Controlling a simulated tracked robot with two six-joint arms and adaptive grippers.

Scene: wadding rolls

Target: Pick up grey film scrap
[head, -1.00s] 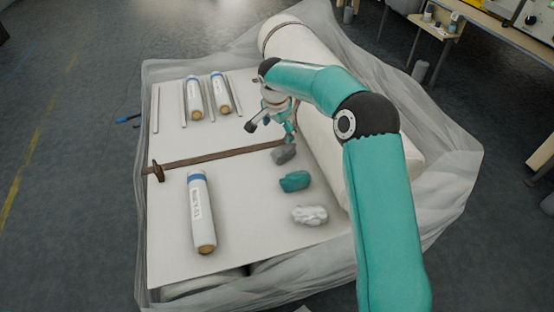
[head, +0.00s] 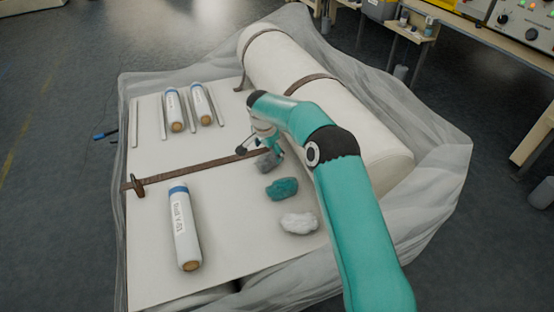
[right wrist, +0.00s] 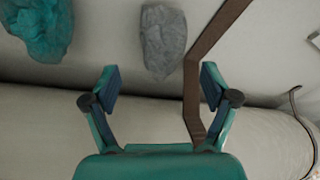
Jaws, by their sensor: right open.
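The grey film scrap (head: 268,162) is a crumpled lump on the white board, next to the brown strap. In the right wrist view the scrap (right wrist: 163,40) lies ahead of the fingers, between their lines and apart from them. My right gripper (head: 262,145) is just above and behind the scrap in the head view, partly covering it. In the right wrist view my right gripper (right wrist: 160,85) has its two fingers spread with nothing between them. My left gripper is not in view.
A teal scrap (head: 282,189) and a white scrap (head: 299,223) lie nearer on the board (head: 235,240). A large white roll (head: 380,150) lies to the right. Small labelled rolls (head: 184,230) lie left. A brown strap (head: 195,167) crosses the board.

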